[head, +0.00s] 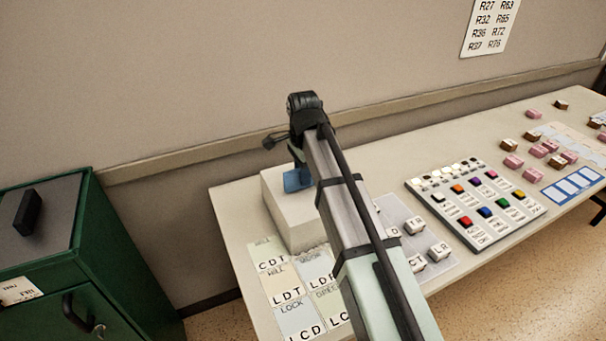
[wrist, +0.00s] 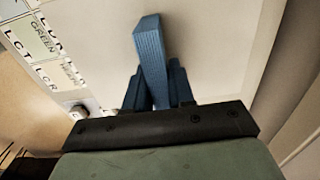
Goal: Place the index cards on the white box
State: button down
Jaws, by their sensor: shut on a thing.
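The index cards are a blue stack (head: 297,180), seen at the white box's top near its right side. In the wrist view the blue stack (wrist: 150,48) stands out between my dark fingers. My gripper (wrist: 158,88) is shut on it. The white box (head: 290,212) stands at the left end of the table, and its pale surface (wrist: 205,50) fills much of the wrist view behind the cards. I cannot tell whether the cards touch the box top. My arm hides part of the box's right side in the head view.
Lettered cards (head: 285,285) lie in front of the box. White lettered blocks (head: 417,262) sit right of my arm. A button panel (head: 475,205) and pink and brown blocks (head: 540,150) lie farther right. A green cabinet (head: 95,260) stands at left.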

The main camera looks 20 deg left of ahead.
jog(key=shift+f, duration=0.25)
jog(key=c, duration=1)
grip_release()
jog(key=shift+o, duration=0.2)
jog(key=shift+r, duration=0.15)
notch_tip(320, 180, up, 12)
jog(key=shift+d, duration=0.1)
